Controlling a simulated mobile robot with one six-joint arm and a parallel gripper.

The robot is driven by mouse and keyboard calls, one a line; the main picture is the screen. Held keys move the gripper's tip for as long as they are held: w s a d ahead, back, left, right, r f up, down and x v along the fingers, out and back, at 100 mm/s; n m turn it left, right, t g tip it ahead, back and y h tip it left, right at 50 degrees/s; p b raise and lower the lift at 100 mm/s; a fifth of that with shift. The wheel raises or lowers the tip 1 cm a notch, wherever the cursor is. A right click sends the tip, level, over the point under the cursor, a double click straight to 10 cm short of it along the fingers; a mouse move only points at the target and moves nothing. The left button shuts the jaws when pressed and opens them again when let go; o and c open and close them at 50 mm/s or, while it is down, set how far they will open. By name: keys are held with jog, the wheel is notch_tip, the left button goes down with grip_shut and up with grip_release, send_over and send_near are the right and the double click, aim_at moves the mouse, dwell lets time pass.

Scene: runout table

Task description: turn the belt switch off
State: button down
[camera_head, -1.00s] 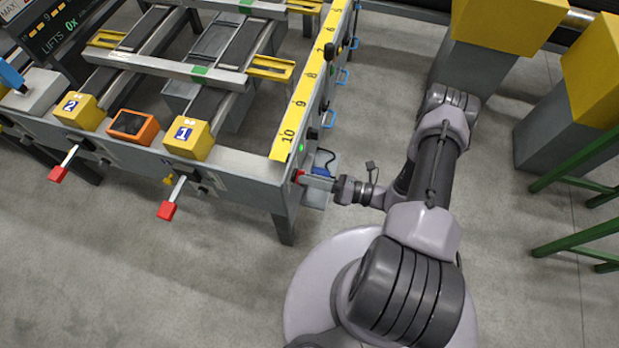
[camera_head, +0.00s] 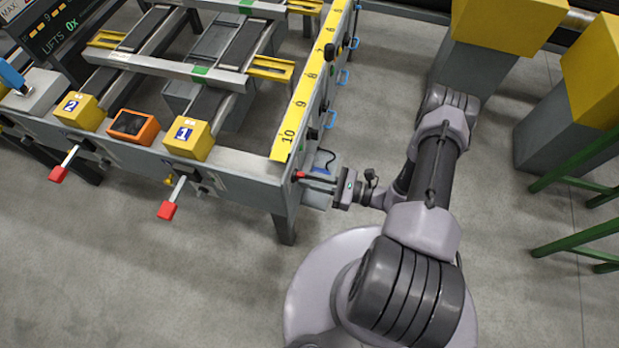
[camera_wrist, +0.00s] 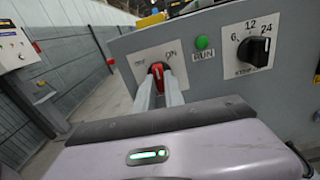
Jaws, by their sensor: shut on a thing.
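The belt switch is a red knob (camera_wrist: 157,75) on a white plate with ON at its upper right and a small, blurred label at its left. My gripper (camera_wrist: 161,92) is shut on the red knob, one finger on each side. In the head view my gripper (camera_head: 318,180) reaches left to the red knob (camera_head: 299,175) at the table's end face. The fingers hide part of the knob, and I cannot tell exactly which label it points to. A green RUN lamp (camera_wrist: 202,42) sits right of the plate and looks dull.
A black dial (camera_wrist: 253,51) marked 6, 12, 24 is right of the lamp. The runout table (camera_head: 240,187) carries yellow blocks and red-tipped levers on its front. Yellow-topped grey posts (camera_head: 508,22) and green rails stand to the right. The floor in front is clear.

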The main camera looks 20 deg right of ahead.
jog(key=shift+n+p, duration=0.35)
jog(key=shift+n, duration=4.45)
jog(key=c, duration=1.4)
grip_release()
jog(key=shift+c, duration=0.2)
jog(key=p+v, duration=0.2)
jog(key=v, duration=1.5)
jog(key=shift+s+d, duration=0.15)
jog(key=shift+d, duration=0.05)
